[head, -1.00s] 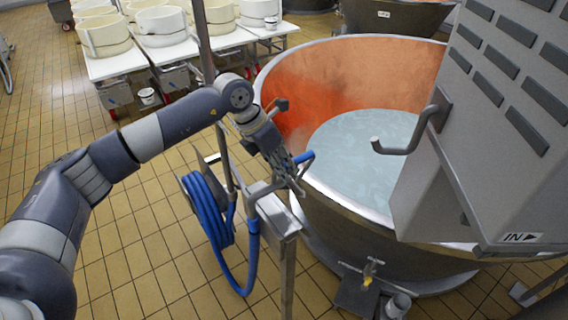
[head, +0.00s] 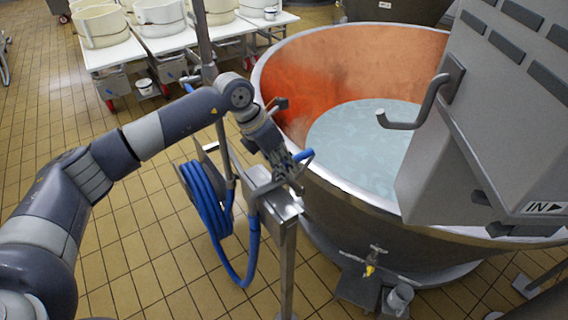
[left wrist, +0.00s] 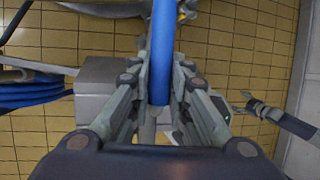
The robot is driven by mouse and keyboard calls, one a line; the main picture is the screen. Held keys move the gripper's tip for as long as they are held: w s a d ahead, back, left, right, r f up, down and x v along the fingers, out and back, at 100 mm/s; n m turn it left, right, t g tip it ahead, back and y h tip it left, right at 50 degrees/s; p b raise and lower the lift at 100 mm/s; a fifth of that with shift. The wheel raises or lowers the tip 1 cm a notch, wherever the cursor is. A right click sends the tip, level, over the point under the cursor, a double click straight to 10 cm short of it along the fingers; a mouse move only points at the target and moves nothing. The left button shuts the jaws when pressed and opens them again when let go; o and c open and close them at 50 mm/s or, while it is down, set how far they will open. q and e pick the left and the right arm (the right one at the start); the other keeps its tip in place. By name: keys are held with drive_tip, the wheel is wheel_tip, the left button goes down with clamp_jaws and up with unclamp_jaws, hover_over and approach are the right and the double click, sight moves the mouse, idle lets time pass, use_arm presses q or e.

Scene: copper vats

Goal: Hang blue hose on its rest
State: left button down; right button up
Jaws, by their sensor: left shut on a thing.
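My left gripper (head: 292,176) is shut on the blue hose near its end, beside the vat rim. In the left wrist view the blue hose (left wrist: 161,45) runs between the two fingers of my left gripper (left wrist: 158,85). In the head view a short blue end (head: 304,155) sticks out past the fingers. The rest of the blue hose hangs as a coil (head: 204,200) on the post to the left, with a loop sagging below. A grey steel box on a stand (head: 280,208) is just under the gripper. Which part is the hose's rest is unclear.
A large copper vat (head: 345,62) with pale liquid stands behind the gripper. A grey cabinet (head: 470,150) with a bent grey bar (head: 410,122) overhangs it at the right. White tables with round moulds (head: 165,43) stand at the back. Tiled floor is open at the left.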

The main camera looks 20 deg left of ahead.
use_arm(q)
drive_tip(key=shift+f+b, duration=0.15)
drive_tip(key=shift+b, duration=0.15)
drive_tip(key=shift+s+f, duration=0.1)
drive_tip(key=shift+f, duration=0.05)
idle(0.3)
drive_tip(key=c, duration=1.4)
unclamp_jaws()
drive_tip(key=shift+f, duration=0.1)
drive_tip(key=v, duration=1.2)
